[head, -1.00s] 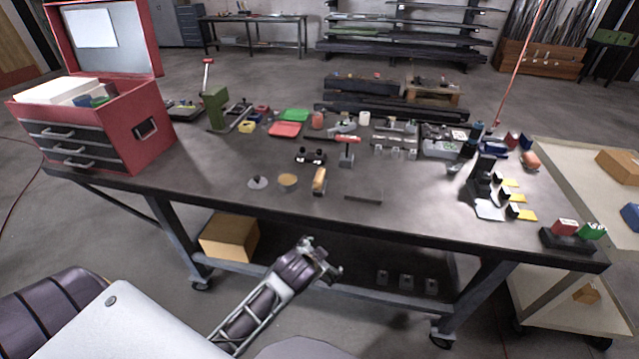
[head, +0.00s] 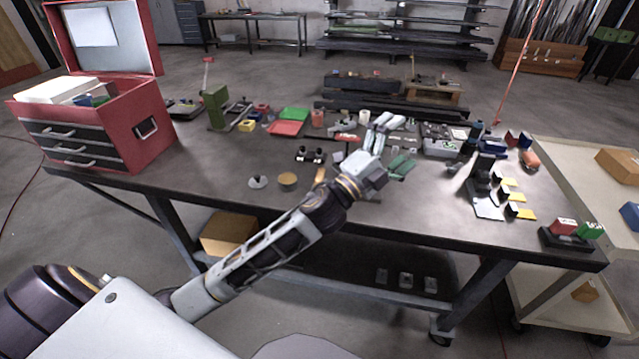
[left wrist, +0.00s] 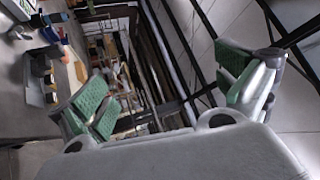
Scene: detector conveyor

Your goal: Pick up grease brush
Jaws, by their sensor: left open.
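What looks like the grease brush, a small tan wooden piece (head: 320,175), lies on the dark workbench (head: 225,160) beside a round tan-topped tin (head: 288,180). My left forearm hides part of it. My left gripper (head: 393,146) is over the bench, to the right of and beyond the brush, with empty, spread fingers. Its green pads also show wide apart in the left wrist view (left wrist: 168,92). I cannot make out the brush in the left wrist view. My right gripper is out of sight.
A red tool chest (head: 110,130) stands at the bench's left end. Red (head: 285,128) and green trays (head: 294,114) and several small parts line the back. A black stand (head: 484,180) with yellow-tipped pieces is at right. A beige cart (head: 570,170) adjoins the bench's right end.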

